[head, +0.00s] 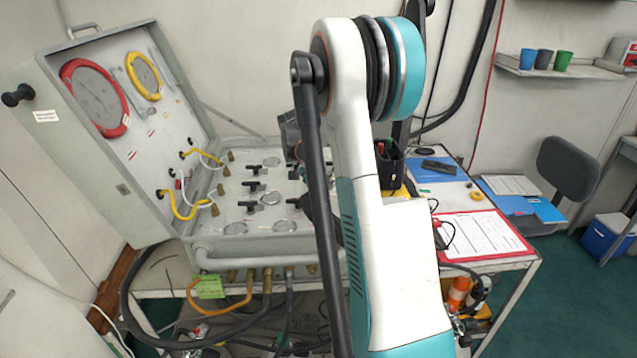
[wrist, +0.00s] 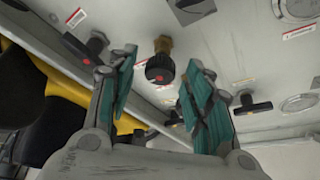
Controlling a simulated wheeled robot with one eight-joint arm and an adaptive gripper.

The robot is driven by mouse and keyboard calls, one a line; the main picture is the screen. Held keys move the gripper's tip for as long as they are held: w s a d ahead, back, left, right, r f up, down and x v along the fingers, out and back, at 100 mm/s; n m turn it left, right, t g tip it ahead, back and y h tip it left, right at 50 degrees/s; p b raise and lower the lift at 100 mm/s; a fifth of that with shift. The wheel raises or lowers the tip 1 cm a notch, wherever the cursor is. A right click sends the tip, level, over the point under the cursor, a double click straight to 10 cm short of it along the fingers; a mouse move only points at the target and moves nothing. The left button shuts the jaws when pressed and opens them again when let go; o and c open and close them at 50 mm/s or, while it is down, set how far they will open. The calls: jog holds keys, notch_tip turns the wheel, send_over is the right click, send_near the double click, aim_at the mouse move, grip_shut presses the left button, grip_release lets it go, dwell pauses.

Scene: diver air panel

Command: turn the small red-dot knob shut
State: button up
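In the wrist view, a small round black knob (wrist: 160,68) on a brass stem sits on the grey panel (wrist: 225,45). A small red mark shows on its face. My gripper (wrist: 162,80) is open, with teal finger pads to the left and right of the knob. In the head view my arm hides the gripper and this knob. The panel case (head: 215,240) stands open on the table.
In the head view, the raised lid (head: 95,165) with gauges stands left. A red-framed sheet (head: 480,233) and a black holder (head: 390,163) are right of my arm.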

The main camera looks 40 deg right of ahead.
jog(key=v, duration=1.2)
dwell(1.1)
